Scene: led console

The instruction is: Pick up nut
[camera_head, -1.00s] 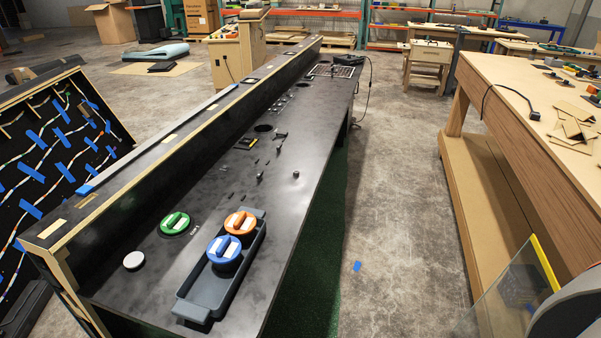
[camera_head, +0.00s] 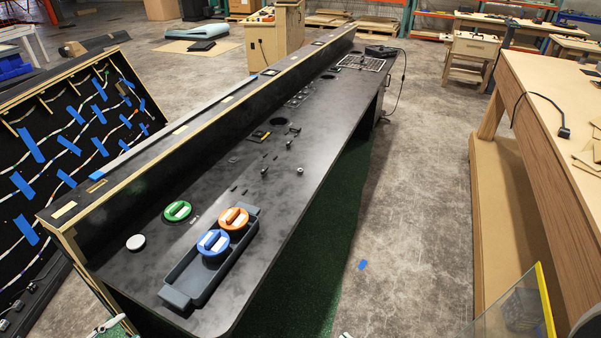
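No piece in the camera_head view is clearly a plain nut. Three round, knob-like pieces with raised grips are at the near end of the long black console (camera_head: 237,195). The green one (camera_head: 177,211) lies on the console top. The orange one (camera_head: 233,218) and the blue one (camera_head: 213,242) are in a dark grey tray (camera_head: 176,296), the blue one nearer me. Nothing is seen touching the round pieces.
A white round disc (camera_head: 136,242) sits left of the green piece. A raised ledge runs along the console's left side. A slanted panel with blue tape (camera_head: 62,143) stands at left.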

